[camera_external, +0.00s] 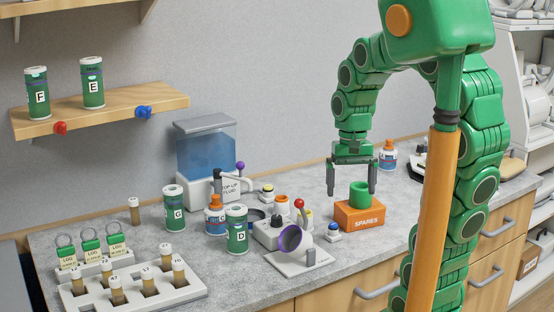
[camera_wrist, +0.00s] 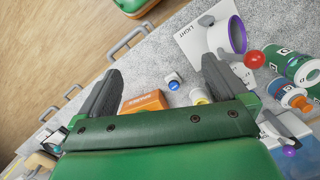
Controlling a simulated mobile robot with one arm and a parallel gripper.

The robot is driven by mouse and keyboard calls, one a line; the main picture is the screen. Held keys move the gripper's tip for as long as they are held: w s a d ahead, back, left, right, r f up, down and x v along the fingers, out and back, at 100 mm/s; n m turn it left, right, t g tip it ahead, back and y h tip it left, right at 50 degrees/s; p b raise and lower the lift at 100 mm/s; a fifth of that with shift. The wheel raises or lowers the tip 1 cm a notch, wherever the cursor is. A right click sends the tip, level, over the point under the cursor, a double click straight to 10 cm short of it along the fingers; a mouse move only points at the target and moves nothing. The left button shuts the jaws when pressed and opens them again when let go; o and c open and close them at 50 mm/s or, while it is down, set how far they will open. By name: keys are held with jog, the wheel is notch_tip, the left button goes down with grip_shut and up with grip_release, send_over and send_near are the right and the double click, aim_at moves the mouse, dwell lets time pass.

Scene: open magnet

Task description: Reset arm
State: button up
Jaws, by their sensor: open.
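My green arm (camera_external: 352,90) arches over the grey counter in the external view and hangs down at its end. My gripper (camera_external: 352,182) points downward with its two dark fingers apart and nothing between them. It is above or just behind the orange SPARES box (camera_external: 373,219), which holds a green cylinder (camera_external: 359,197); the exact gap cannot be told. In the wrist view my gripper (camera_wrist: 158,76) shows its fingers spread wide, with the SPARES box (camera_wrist: 146,101) partly hidden behind the gripper body.
Left of the gripper stand a device with a red-knobbed lever (camera_external: 299,204), green jars D (camera_external: 237,229) and G (camera_external: 174,210), and a water dispenser (camera_external: 205,150). A vial rack (camera_external: 190,291) is front left. A small blue-topped item (camera_external: 333,232) sits beside the box.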

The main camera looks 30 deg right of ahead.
jog(key=s+f+n, duration=0.1)
jog(key=s+n, duration=0.1)
jog(key=s, duration=0.4)
jog(key=s+a+f+n, duration=0.1)
jog(key=s+n, duration=0.2)
jog(key=s, duration=0.4)
jog(key=shift+f+g+h, duration=0.3)
jog(key=shift+f, duration=0.1)
jog(key=shift+s, duration=0.1)
